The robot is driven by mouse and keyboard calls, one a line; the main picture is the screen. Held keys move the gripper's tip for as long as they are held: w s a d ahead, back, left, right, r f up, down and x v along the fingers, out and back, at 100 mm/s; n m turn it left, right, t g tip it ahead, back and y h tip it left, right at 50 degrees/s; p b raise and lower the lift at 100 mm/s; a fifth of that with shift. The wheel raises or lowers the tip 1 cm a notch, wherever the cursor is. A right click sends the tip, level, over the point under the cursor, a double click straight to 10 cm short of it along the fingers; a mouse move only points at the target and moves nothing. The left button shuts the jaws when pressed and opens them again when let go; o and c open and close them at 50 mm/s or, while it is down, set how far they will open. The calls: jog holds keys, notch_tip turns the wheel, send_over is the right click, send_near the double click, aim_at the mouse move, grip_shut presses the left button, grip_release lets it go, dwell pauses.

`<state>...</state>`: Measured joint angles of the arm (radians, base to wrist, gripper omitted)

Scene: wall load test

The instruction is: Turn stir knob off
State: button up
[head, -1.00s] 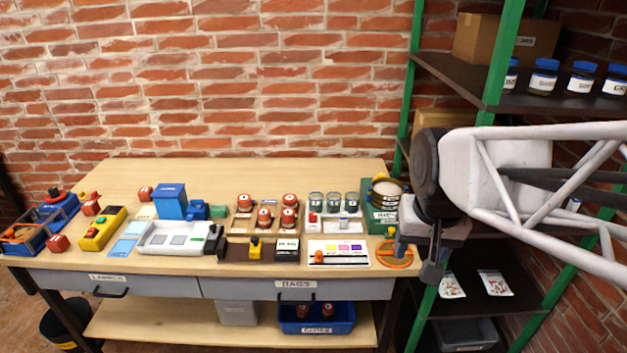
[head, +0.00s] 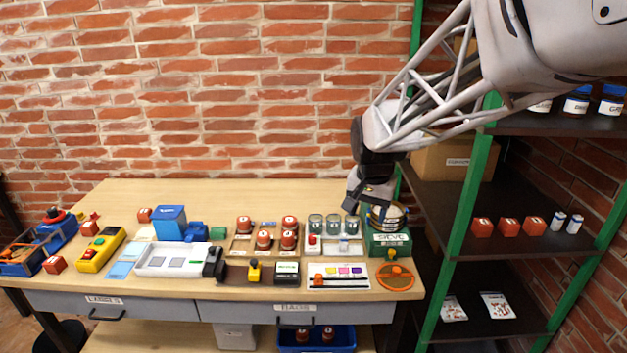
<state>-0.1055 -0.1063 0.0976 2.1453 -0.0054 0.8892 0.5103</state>
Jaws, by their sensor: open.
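No label reading "stir" can be made out, so I cannot tell which part is the stir knob. A small red knob-like part (head: 312,240) sits at the left of a white unit (head: 330,249) with several glass jars (head: 333,224) behind it. An orange round dial (head: 395,276) with a bar across it lies at the table's front right corner. My gripper (head: 370,203) is open and points down above the right side of the table, between the jars and the green sieve unit (head: 388,243). It partly hides the sieve stack; contact cannot be told.
The wooden table (head: 140,197) carries several red-lidded containers (head: 264,240), a white tray (head: 172,259), a blue box (head: 170,221) and a yellow switch box (head: 101,252). A green-posted shelf (head: 470,225) stands close on the right. The table's back strip is clear.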

jog(key=w+a+f+m, duration=0.1)
jog(key=w+a+f, duration=0.25)
jog(key=w, duration=0.35)
jog(key=w+a+f+m, duration=0.1)
jog(key=w+a+f, duration=0.1)
jog(key=w+f, duration=0.35)
jog(key=m+g, duration=0.1)
jog(key=m, duration=0.1)
send_over(313, 236)
notch_tip(313, 236, down, 10)
jog(key=shift+f, duration=0.2)
jog(key=shift+f, duration=0.1)
jog(key=shift+f, duration=3.8)
jog(key=c, duration=0.9)
jog(key=shift+c, duration=0.2)
